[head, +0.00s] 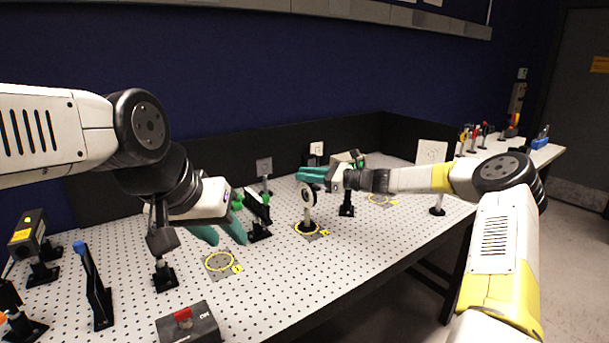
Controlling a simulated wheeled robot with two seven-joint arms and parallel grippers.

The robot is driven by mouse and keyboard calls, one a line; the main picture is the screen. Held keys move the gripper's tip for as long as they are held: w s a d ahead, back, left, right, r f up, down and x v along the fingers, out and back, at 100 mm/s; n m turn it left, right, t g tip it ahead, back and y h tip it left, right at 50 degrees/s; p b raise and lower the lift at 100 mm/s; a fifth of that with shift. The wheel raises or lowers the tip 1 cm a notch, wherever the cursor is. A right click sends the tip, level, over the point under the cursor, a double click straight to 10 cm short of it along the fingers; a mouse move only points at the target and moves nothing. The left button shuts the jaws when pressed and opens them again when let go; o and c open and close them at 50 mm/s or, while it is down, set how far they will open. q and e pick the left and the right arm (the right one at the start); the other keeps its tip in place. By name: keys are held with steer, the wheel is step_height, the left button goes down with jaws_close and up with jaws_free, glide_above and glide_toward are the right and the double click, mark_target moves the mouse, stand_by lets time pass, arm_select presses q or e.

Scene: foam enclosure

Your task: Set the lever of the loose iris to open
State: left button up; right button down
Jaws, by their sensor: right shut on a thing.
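The iris (308,196) is a round dark disc with a pale centre on a short post. It stands upright on a yellow-ringed spot in the middle of the perforated table. My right gripper (312,174) reaches in from the right, and its teal fingers are shut at the top of the iris, where the lever appears to be. The lever itself is hidden by the fingers or too small to make out. My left gripper (222,234) is open and empty, with its teal fingers apart, low over the table left of the iris.
A post mount with green parts (258,210) stands between the grippers. An empty yellow-ringed spot (220,262) lies below my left gripper. A black box with a red switch (188,325) is at the front edge. A white square plate (432,153) stands at the right.

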steer(key=shift+s+d+f+y, duration=0.1)
steer(key=shift+s+y, duration=0.1)
steer(key=shift+y, duration=0.1)
steer(key=c, duration=1.2)
jaws_free()
steer(key=shift+c, duration=0.2)
steer(key=shift+d, duration=0.1)
steer(key=v, duration=0.7)
steer(key=shift+s+d, duration=0.2)
steer(key=shift+d, duration=0.1)
